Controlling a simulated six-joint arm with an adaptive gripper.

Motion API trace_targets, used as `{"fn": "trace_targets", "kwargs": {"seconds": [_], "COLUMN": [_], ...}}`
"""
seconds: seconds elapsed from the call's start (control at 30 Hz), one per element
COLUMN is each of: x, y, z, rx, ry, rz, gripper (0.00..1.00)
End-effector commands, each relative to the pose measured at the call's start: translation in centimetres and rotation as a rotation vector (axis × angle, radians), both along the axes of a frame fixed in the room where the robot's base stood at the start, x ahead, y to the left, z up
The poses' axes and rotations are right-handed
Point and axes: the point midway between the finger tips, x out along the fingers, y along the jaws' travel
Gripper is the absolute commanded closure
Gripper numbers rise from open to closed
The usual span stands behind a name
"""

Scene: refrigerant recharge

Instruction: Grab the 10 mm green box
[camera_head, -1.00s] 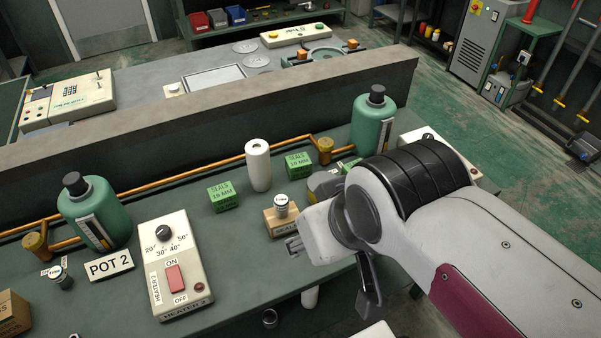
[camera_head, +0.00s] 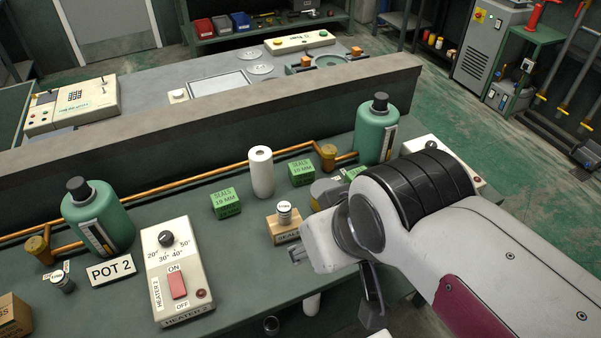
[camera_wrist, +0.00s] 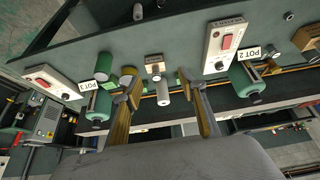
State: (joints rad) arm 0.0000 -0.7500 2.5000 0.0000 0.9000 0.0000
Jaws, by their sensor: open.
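Two green seal boxes stand on the bench in the head view, one left of the white roll (camera_head: 225,203) and one right of it (camera_head: 301,172). Their size print is too small to tell apart surely. Part of a further green box (camera_head: 354,173) shows behind my arm. My gripper (camera_wrist: 158,83) is open and empty in the wrist view, its two fingers spread above the bench. The white roll (camera_wrist: 162,94) shows between the fingers there, farther down. Small green patches near the fingertips are partly covered.
A wooden block (camera_head: 284,232) with a white-capped item stands near my wrist. The white roll (camera_head: 261,172) stands between the boxes. Green bottles (camera_head: 97,217) (camera_head: 376,130), a heater box (camera_head: 178,270) and copper pipe (camera_head: 180,182) surround them. A raised ledge (camera_head: 220,107) runs behind.

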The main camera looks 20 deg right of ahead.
Motion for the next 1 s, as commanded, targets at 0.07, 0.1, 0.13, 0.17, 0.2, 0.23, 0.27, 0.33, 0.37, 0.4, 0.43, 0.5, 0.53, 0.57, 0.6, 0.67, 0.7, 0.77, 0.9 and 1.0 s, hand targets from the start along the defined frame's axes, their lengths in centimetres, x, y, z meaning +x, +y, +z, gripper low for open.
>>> {"fn": "trace_targets", "kwargs": {"seconds": [0.07, 0.1, 0.13, 0.17, 0.2, 0.23, 0.27, 0.33, 0.37, 0.4, 0.43, 0.5, 0.53, 0.57, 0.6, 0.67, 0.7, 0.77, 0.9, 1.0], "x": [0.0, 0.0, 0.0, 0.0, 0.0, 0.0, 0.0, 0.0, 0.0, 0.0, 0.0, 0.0, 0.0, 0.1, 0.1, 0.4, 0.6, 1.1, 3.0, 4.9], "y": [0.0, 0.0, 0.0, 0.0, 0.0, 0.0, 0.0, 0.0, 0.0, 0.0, 0.0, 0.0, 0.0, 0.0, 0.0, -0.1, -0.1, -0.2, -0.5, -0.9], "z": [0.0, 0.0, 0.0, 0.0, 0.0, 0.0, 0.0, 0.0, 0.0, 0.0, 0.0, 0.0, 0.0, 0.0, 0.0, 0.0, 0.0, -0.1, -0.3, -0.5], "rx": [0.0, 0.0, 0.0, 0.0, 0.0, 0.0, 0.0, 0.0, 0.0, 0.0, 0.0, 0.0, 0.0, 0.0, 0.0, -0.001, -0.001, -0.002, -0.005, -0.009], "ry": [0.0, 0.0, 0.0, 0.0, 0.0, 0.0, 0.0, 0.0, 0.0, 0.0, 0.0, 0.0, 0.0, 0.0, -0.001, -0.003, -0.005, -0.009, -0.028, -0.046], "rz": [0.0, 0.0, 0.0, 0.0, 0.0, 0.0, 0.0, 0.0, 0.0, 0.0, 0.0, 0.0, 0.0, 0.0, -0.001, -0.003, -0.004, -0.007, -0.015, -0.025], "gripper": [0.59, 0.56, 0.48, 0.4, 0.31, 0.31, 0.31, 0.31, 0.31, 0.31, 0.31, 0.31, 0.31, 0.31, 0.31, 0.31, 0.31, 0.31, 0.31, 0.31]}}
